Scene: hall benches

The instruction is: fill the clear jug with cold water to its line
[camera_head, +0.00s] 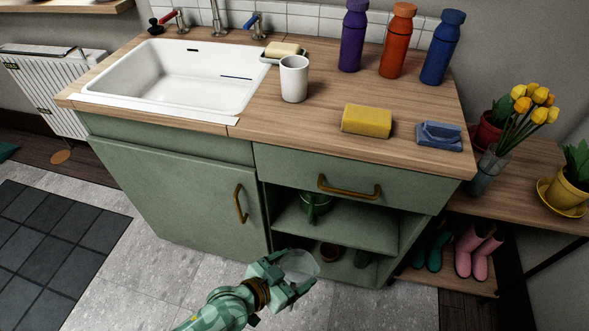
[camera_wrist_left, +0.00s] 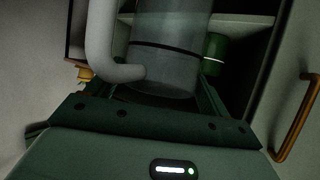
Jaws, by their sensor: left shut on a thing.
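The clear jug (camera_head: 303,264) is in my left gripper (camera_head: 289,283), low in front of the green cabinet. In the left wrist view the jug (camera_wrist_left: 172,65) is between the fingers, with a thick curved handle on the left and a dark line around its body. I see no water in it, but the view is dim. The white sink (camera_head: 130,75) is at the back left of the counter. Behind it are a spout (camera_head: 218,18), a red-handled tap (camera_head: 181,20) and a blue-handled tap (camera_head: 254,24). My right gripper is not in view.
The wooden counter (camera_head: 270,120) holds a white cup (camera_head: 294,78), a soap dish (camera_head: 283,50), a yellow sponge (camera_head: 367,121), a blue brush-like item (camera_head: 440,135) and purple, orange and blue bottles (camera_head: 397,40). Below are a drawer handle (camera_head: 349,187) and an open shelf (camera_head: 340,228).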

